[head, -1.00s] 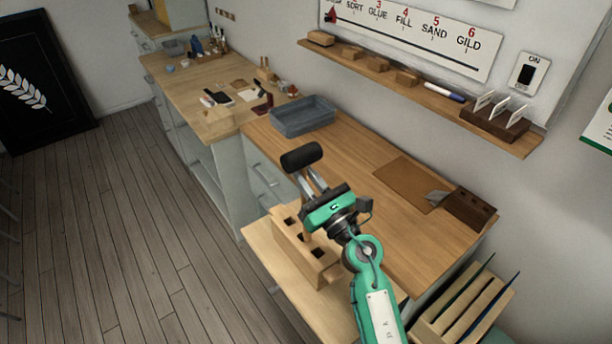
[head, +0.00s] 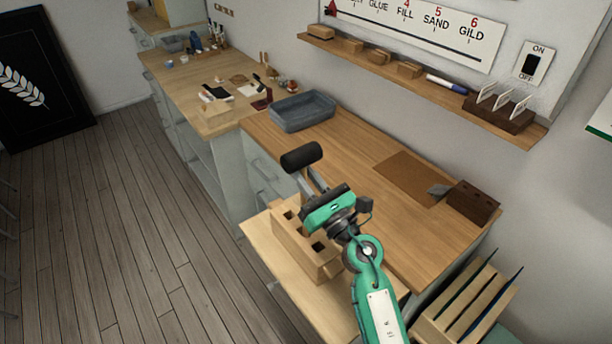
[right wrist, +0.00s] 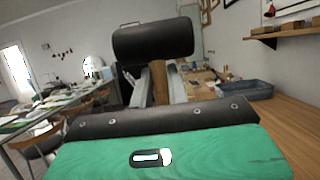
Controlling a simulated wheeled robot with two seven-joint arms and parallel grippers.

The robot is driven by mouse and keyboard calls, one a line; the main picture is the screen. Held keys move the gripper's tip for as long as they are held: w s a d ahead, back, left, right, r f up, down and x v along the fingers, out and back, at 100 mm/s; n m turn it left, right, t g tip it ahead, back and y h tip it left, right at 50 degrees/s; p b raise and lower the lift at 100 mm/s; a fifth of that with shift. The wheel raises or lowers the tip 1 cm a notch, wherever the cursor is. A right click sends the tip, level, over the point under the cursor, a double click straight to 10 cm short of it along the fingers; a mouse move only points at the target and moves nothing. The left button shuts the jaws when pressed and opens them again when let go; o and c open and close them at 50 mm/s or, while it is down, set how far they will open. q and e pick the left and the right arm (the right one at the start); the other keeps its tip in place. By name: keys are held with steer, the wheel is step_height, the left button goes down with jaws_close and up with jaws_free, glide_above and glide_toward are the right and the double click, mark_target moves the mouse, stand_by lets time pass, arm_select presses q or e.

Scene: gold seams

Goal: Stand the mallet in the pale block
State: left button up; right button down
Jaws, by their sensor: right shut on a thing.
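The mallet has a black cylindrical head (head: 301,156), and it shows large in the right wrist view (right wrist: 153,40). My right gripper (head: 312,182) is shut on its handle just below the head; the handle shows between the fingers in the right wrist view (right wrist: 160,84). The pale block (head: 322,268), a wooden block with square holes in its top, stands below and to the left of my gripper. The lower end of the handle is largely hidden by my gripper, so I cannot tell whether it is in a hole. My left gripper is not in view.
The block stands on a light wooden surface (head: 262,240) in front of the workbench (head: 365,165). On the bench are a grey tray (head: 302,112), a brown mat (head: 405,178) and a dark brown block (head: 472,203). A slotted rack (head: 465,305) stands at the lower right.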

arm_select(q)
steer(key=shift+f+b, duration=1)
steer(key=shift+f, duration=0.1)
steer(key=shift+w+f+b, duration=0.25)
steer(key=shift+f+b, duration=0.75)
steer(key=shift+b, duration=0.1)
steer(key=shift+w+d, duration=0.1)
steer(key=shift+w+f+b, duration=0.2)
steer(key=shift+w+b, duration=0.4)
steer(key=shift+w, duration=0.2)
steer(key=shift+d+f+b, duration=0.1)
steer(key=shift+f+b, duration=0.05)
steer(key=shift+b, duration=0.15)
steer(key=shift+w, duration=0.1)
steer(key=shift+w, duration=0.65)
